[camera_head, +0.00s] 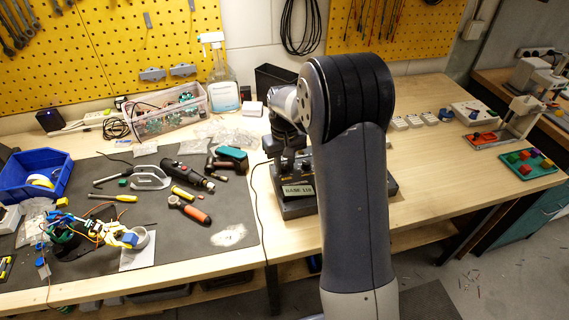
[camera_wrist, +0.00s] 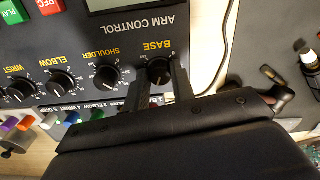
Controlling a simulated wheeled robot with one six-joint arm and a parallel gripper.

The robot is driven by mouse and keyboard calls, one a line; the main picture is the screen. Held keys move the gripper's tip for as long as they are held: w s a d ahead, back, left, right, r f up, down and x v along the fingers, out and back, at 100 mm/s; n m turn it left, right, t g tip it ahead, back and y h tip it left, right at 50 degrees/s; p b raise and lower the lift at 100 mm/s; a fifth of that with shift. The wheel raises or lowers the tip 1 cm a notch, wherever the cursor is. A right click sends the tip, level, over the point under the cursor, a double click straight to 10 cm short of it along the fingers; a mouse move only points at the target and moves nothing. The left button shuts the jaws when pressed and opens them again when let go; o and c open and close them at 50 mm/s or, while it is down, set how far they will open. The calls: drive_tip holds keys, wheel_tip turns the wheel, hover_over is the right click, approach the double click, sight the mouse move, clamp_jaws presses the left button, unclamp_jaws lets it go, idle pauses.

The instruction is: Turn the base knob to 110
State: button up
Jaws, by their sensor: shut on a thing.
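The control box (camera_head: 298,208) stands on the wooden bench, partly hidden behind my arm; its small display appears to read "BASE 110". In the wrist view its dark panel (camera_wrist: 120,50) is labelled ARM CONTROL. The black base knob (camera_wrist: 159,71) is at the right end of a row of knobs, beside the shoulder knob (camera_wrist: 106,77), elbow knob (camera_wrist: 61,83) and wrist knob (camera_wrist: 21,90). My gripper (camera_wrist: 162,78) is shut on the base knob, with one finger at each side. The knob's pointer is hard to make out.
Green and red buttons (camera_wrist: 48,6) and a grey screen (camera_wrist: 108,4) sit on the panel. A small robot arm (camera_head: 90,235), tools and a blue bin (camera_head: 38,178) lie on the dark mat at the left. Bare bench (camera_head: 425,160) lies right of my arm.

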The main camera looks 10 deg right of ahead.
sight(284, 166)
drive_tip(key=shift+m, duration=0.5)
drive_tip(key=o, duration=1)
drive_tip(key=shift+r, duration=0.1)
wheel_tip(284, 166, up, 11)
drive_tip(key=b, duration=0.1)
wheel_tip(284, 166, down, 11)
drive_tip(key=shift+f+p, duration=0.1)
drive_tip(key=shift+p, duration=0.4)
drive_tip(key=shift+n, duration=0.3)
